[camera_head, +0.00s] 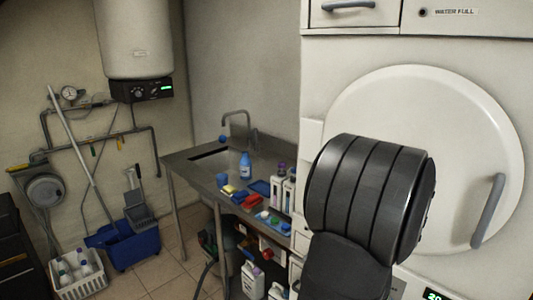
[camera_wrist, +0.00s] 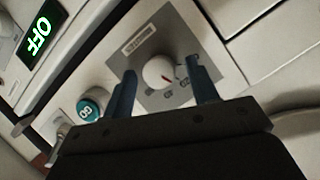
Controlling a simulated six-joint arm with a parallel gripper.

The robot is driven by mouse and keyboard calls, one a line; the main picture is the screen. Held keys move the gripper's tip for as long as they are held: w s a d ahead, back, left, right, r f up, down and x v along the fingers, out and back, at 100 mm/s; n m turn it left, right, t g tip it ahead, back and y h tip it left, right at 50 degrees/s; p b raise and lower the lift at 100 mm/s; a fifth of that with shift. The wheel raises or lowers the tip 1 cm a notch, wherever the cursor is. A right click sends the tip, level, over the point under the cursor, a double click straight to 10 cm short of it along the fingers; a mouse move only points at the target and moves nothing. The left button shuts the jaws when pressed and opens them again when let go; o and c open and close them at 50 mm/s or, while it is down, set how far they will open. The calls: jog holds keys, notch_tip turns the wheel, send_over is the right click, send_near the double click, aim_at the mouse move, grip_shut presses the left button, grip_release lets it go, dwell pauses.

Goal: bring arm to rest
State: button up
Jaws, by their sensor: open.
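My gripper (camera_wrist: 166,92) shows in the wrist view with its two dark blue fingers apart. A white round knob (camera_wrist: 158,72) with a red mark sits on a grey plate (camera_wrist: 180,35) beyond and between the fingers. I cannot tell from this view whether the fingers touch it. In the head view my black arm (camera_head: 368,200) stands in front of the white machine and hides part of its lower front. My gripper is not visible in the head view.
A teal GO button (camera_wrist: 88,107) and a display reading OFF (camera_wrist: 42,35) are left of the knob. The large round door (camera_head: 430,100) has a grey handle (camera_head: 488,211). A metal sink table (camera_head: 200,170) with bottles stands left; a blue bucket (camera_head: 135,245) is on the floor.

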jog(key=shift+s+a+r+n+g+h, duration=0.25)
jog(key=shift+s+a+n+g+h, duration=0.25)
jog(key=shift+n, duration=0.3)
jog(key=shift+s+a+r+n+g+h, duration=0.2)
jog(key=shift+a+r+n+g+h, duration=0.1)
jog(key=shift+a+n, duration=0.45)
jog(key=shift+s+a+r+n+g+h, duration=0.25)
jog(key=shift+s+a+n+g+h, duration=0.15)
jog(key=shift+n, duration=0.45)
jog(key=v, duration=1.3)
jog(key=shift+w, duration=0.2)
